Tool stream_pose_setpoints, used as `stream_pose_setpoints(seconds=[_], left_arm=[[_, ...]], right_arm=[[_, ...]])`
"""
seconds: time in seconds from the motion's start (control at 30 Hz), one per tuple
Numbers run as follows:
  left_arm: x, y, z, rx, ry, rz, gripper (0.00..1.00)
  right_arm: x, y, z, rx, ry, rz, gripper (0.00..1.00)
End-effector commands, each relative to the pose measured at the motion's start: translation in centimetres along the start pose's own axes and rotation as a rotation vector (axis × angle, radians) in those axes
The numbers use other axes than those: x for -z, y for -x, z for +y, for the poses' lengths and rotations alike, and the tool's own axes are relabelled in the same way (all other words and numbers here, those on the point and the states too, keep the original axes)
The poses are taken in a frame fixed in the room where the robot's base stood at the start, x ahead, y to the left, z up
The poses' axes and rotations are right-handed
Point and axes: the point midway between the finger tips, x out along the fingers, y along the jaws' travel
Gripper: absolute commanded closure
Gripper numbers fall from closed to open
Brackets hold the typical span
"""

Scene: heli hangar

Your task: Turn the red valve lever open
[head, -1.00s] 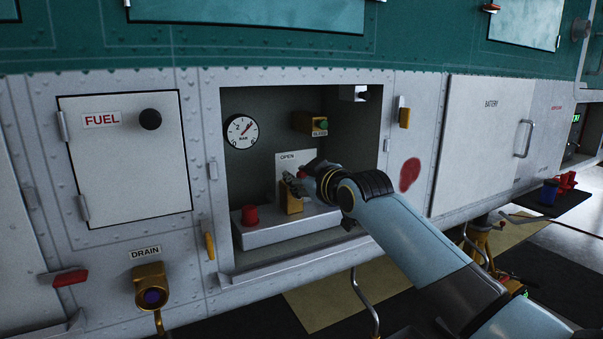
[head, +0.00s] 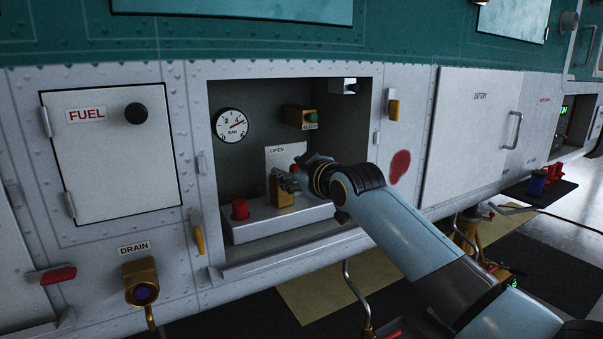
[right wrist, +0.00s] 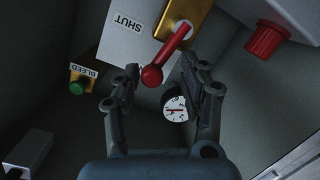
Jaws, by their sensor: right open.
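The red valve lever (right wrist: 168,57) rises from a brass valve body (right wrist: 190,18) in the right wrist view, its round knob towards my gripper. My right gripper (right wrist: 161,66) is open, one finger on each side of the knob, with gaps showing. A white plate (right wrist: 140,38) beside the lever reads SHUT, upside down. In the head view my right gripper (head: 291,179) is at the brass body (head: 281,190) inside the recess; only a little red of the lever (head: 297,167) shows. The OPEN label (head: 277,150) is just above. My left gripper is not in view.
A pressure gauge (head: 230,125) is on the recess's back wall, with a BLEED button (head: 311,117) to its right. A red knob (head: 240,209) stands at the left on the grey block (head: 275,224). The recess walls surround my gripper.

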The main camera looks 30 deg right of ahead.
Motion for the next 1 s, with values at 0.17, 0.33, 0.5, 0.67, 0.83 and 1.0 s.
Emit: stream_pose_setpoints(seconds=[0.17, 0.33, 0.5, 0.67, 0.83, 1.0], left_arm=[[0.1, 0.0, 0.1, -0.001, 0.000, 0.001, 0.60], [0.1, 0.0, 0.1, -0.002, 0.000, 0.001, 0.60], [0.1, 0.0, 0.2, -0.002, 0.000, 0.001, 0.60], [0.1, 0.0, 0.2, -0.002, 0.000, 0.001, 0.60], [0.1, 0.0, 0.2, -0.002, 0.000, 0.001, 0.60], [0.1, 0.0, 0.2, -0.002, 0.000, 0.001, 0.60]], right_arm=[[-0.2, 3.0, 0.0, 0.001, 0.004, -0.001, 0.56], [-0.2, 7.0, 0.1, 0.000, 0.005, -0.002, 0.56], [-0.3, 10.1, 0.1, 0.000, 0.004, -0.004, 0.56], [-0.3, 11.4, 0.2, -0.001, 0.004, -0.005, 0.56], [-0.3, 11.7, 0.2, -0.001, 0.002, -0.005, 0.56], [-0.3, 11.7, 0.2, -0.002, 0.000, -0.004, 0.56]])
